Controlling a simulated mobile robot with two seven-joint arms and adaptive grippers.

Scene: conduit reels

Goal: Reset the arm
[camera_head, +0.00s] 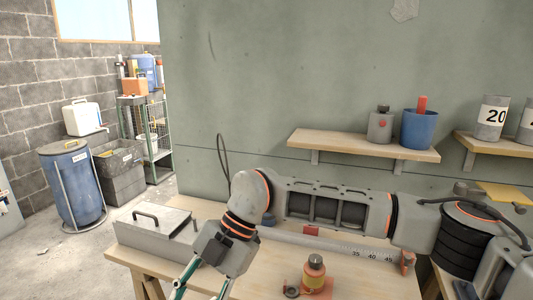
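My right arm comes in from the right, reaches left across the bench and bends down at its wrist. My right gripper (203,288) is at the bottom edge, in front of the grey metal box. Two teal finger parts show apart from each other. The fingertips are cut off by the frame, so its opening cannot be judged, and nothing is seen between the visible parts. My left gripper cannot be made out in this view.
A grey metal box (145,233), a numbered measuring bar (340,248) and a red-yellow bottle (314,273) are on the wooden bench (365,285). A wall shelf (350,146) holds a grey canister (380,127) and a blue cup (419,130). A blue barrel (72,185) stands left.

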